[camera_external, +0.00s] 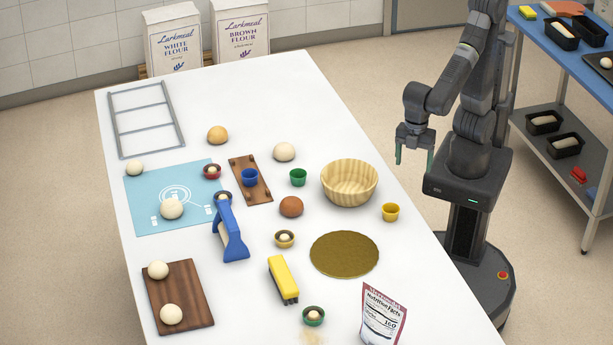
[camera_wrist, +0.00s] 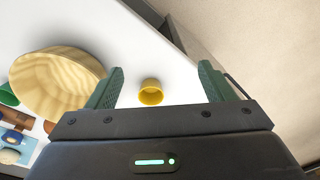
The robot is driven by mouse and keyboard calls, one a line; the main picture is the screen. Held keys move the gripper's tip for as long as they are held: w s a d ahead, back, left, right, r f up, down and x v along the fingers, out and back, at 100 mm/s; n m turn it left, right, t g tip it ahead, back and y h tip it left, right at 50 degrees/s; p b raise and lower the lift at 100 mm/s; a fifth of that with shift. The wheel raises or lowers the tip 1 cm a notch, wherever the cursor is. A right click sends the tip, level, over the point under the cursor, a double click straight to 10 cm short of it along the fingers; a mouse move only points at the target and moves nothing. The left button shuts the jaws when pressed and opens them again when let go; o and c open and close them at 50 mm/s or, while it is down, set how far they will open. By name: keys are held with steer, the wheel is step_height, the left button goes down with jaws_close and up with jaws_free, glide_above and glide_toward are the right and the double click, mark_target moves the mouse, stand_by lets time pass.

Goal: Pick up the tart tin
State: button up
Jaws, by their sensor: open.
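Several small round tins stand on the white table. An empty yellow tart tin (camera_external: 390,212) is near the table's right edge, beside the wooden bowl. In the wrist view this yellow tin (camera_wrist: 151,96) shows between my finger lines, beyond the jaws and untouched. Empty blue (camera_external: 250,177) and green (camera_external: 298,177) tins stand left of the bowl. Red (camera_external: 212,172), yellow (camera_external: 285,240) and green (camera_external: 313,316) tins hold dough. My gripper (camera_external: 414,158) is open and empty, pointing down above the table's right edge; its green fingers also show in the wrist view (camera_wrist: 160,75).
The wooden bowl (camera_external: 349,184) stands close left of the yellow tin, with a gold round board (camera_external: 344,256) in front. Dough balls, a blue-handled tool (camera_external: 230,235), a yellow brush (camera_external: 283,279) and a pouch (camera_external: 383,318) are elsewhere. Table right of the tin is clear.

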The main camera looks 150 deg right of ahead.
steer(key=w+d+r+t, duration=0.1)
steer(key=w+d, duration=0.4)
steer(key=w, duration=0.3)
steer(key=w+d+r+t, duration=0.1)
steer(key=w+d+r, duration=0.1)
steer(key=w+d, duration=0.55)
steer(key=t+p, duration=0.2)
glide_toward(286, 240)
steer(key=shift+w+a+f+p, duration=0.1)
steer(key=shift+w+f+p, duration=0.15)
steer(key=shift+w, duration=0.2)
steer(key=shift+w+f+p, duration=0.1)
steer(key=shift+w+p, duration=0.15)
steer(key=shift+w, duration=0.25)
steer(key=shift+p+x, duration=0.95)
steer(key=shift+x, duration=1.85)
steer(key=shift+c, duration=0.5)
steer(key=shift+r, duration=0.1)
steer(key=c, duration=0.9)
